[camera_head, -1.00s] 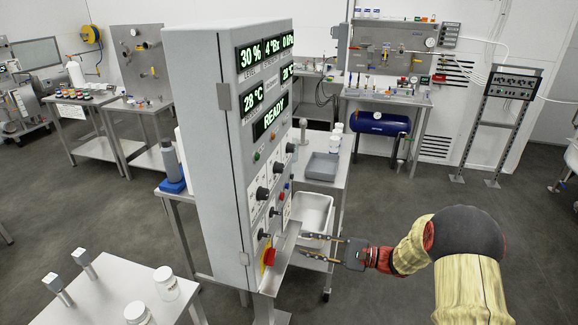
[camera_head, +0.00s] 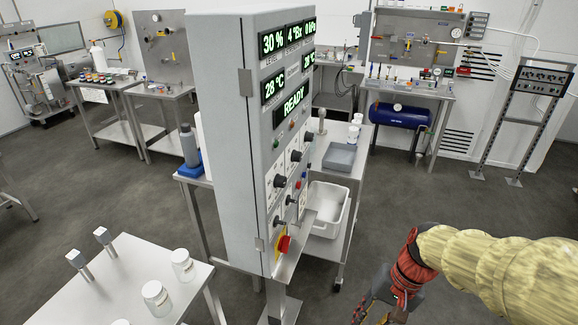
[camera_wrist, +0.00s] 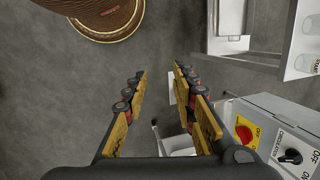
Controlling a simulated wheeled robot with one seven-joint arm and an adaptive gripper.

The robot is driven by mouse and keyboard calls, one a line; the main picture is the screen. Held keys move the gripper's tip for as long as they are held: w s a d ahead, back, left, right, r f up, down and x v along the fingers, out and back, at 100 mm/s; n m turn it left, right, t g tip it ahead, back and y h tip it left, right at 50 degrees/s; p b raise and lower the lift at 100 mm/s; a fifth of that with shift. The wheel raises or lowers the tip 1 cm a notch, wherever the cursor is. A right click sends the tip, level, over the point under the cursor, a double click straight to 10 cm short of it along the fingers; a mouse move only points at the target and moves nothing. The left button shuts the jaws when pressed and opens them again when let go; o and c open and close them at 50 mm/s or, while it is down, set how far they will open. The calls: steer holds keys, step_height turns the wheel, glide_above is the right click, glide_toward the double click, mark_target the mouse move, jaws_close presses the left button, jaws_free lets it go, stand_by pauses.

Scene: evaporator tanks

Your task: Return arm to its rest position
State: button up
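My gripper (camera_wrist: 160,88) is open in the wrist view, with its two yellow-padded fingers apart and nothing between them but the floor and part of a stand below. In the head view my gripper (camera_head: 374,308) is low at the bottom right, partly cut off by the frame edge. My arm reaches in from the right edge. The gripper is clear of the grey control cabinet (camera_head: 228,140), which stands to its left. The cabinet's red and yellow switch (camera_head: 283,246) also shows at the right of the wrist view (camera_wrist: 245,132).
A steel table (camera_head: 130,262) with jars stands at the front left. A white bin (camera_head: 327,205) sits on the cart behind the cabinet. A blue tank (camera_head: 398,116) is under the back bench. Open floor (camera_head: 440,190) lies right of the cabinet.

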steer(key=s+r+n+t+h, duration=0.1)
steer(key=s+r+n+t, duration=0.1)
steer(key=r, duration=0.5)
steer(key=s+r+n+t+h, duration=0.2)
steer(key=s+r+t, duration=0.2)
steer(key=r, duration=0.3)
steer(key=shift+s+d+r, duration=0.15)
steer(key=shift+s+d, duration=0.1)
steer(key=shift+d, duration=0.2)
steer(key=shift+d, duration=0.15)
